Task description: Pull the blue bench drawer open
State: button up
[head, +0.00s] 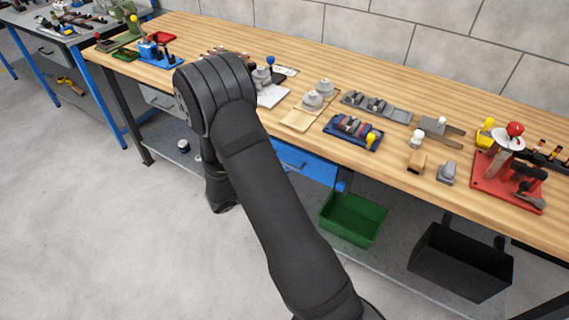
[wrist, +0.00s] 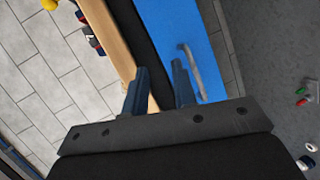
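The blue bench drawer (head: 308,165) sits under the wooden bench top and looks shut. My own arm hides its left part in the head view. In the wrist view its blue front (wrist: 178,18) fills the upper middle, with a grey bar handle (wrist: 205,78) on it. My gripper (wrist: 160,82) is open, with a gap between its two dark fingers and nothing in it. The handle lies just to the right of the right finger, not between the fingers. I cannot tell whether that finger touches it. The gripper's fingers are hidden in the head view.
The wooden bench top (head: 240,48) carries tools, blocks and fixtures. The grey floor (head: 90,220) in front of the bench's left end is clear.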

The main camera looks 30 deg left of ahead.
jog(key=s+a+f+n+t+y, duration=0.2)
jog(key=s+a+f+n+y, duration=0.2)
jog(key=s+a+n+y, duration=0.15)
jog(key=shift+h, duration=0.25)
jog(key=w+f, duration=0.1)
jog(key=w, duration=0.4)
jog(key=w+f, duration=0.1)
jog(key=w, duration=0.5)
jog(key=w+f, duration=0.1)
jog(key=w, duration=0.4)
jog(key=shift+w+d+f, duration=0.1)
jog(key=shift+w+d, duration=0.1)
jog(key=shift+w, duration=0.15)
jog(key=shift+c, duration=0.5)
grip_shut()
